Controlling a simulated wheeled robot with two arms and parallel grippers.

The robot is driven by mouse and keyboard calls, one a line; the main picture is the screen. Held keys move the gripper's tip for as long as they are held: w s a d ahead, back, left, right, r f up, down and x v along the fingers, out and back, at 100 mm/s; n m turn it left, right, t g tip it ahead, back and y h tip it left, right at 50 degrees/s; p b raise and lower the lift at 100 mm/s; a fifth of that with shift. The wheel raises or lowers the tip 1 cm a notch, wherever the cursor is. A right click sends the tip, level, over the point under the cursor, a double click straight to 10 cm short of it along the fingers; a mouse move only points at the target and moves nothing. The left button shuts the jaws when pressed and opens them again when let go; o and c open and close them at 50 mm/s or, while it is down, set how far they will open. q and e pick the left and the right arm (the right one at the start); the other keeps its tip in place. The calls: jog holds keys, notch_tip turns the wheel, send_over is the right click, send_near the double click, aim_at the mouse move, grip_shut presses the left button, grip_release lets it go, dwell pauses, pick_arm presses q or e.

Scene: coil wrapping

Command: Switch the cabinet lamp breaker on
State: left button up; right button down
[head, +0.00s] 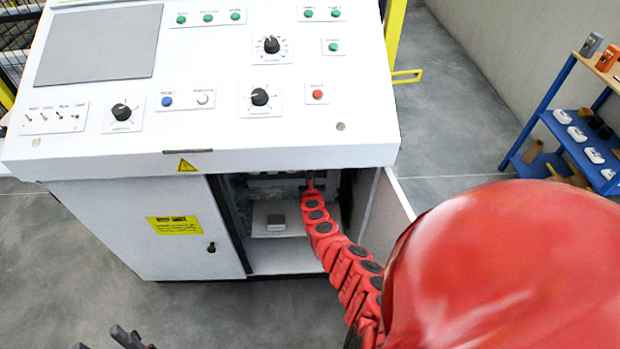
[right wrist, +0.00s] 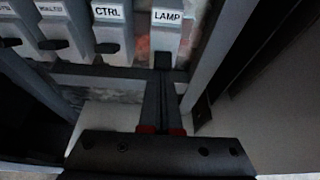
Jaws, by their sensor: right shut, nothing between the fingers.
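The lamp breaker (right wrist: 166,38), a pale block labelled LAMP, is at the right end of a breaker row at the top of the right wrist view. My right gripper (right wrist: 165,72) is shut and empty, its fingertips at the lower part of this breaker; I cannot tell if they touch its lever, which they hide. In the head view my red right arm reaches into the open cabinet (head: 208,225), the right gripper (head: 311,182) small under the console's edge. Part of my left gripper (head: 125,337) shows dark at the bottom left.
The CTRL breaker (right wrist: 110,32) stands just left of LAMP, with more breakers beyond; their black levers stick out. The cabinet door (head: 393,205) is open to the right. The console top (head: 210,130) overhangs the opening.

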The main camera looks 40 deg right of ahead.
jog(key=shift+r+g+y+p, duration=0.3)
jog(key=shift+r+g+p, duration=0.1)
jog(key=shift+p, duration=1.05)
dwell(1.5)
jog(key=shift+r+p, duration=0.75)
jog(key=shift+p, duration=0.1)
notch_tip(320, 180, down, 4)
jog(key=s+b, duration=0.2)
jog(key=s+a+r+p, duration=0.4)
jog(key=s+r+p, duration=0.1)
jog(key=r, duration=0.2)
jog(key=shift+s+a+r+p, duration=0.2)
jog(key=shift+a+r+p, duration=0.15)
jog(key=shift+p, duration=0.05)
dwell(0.4)
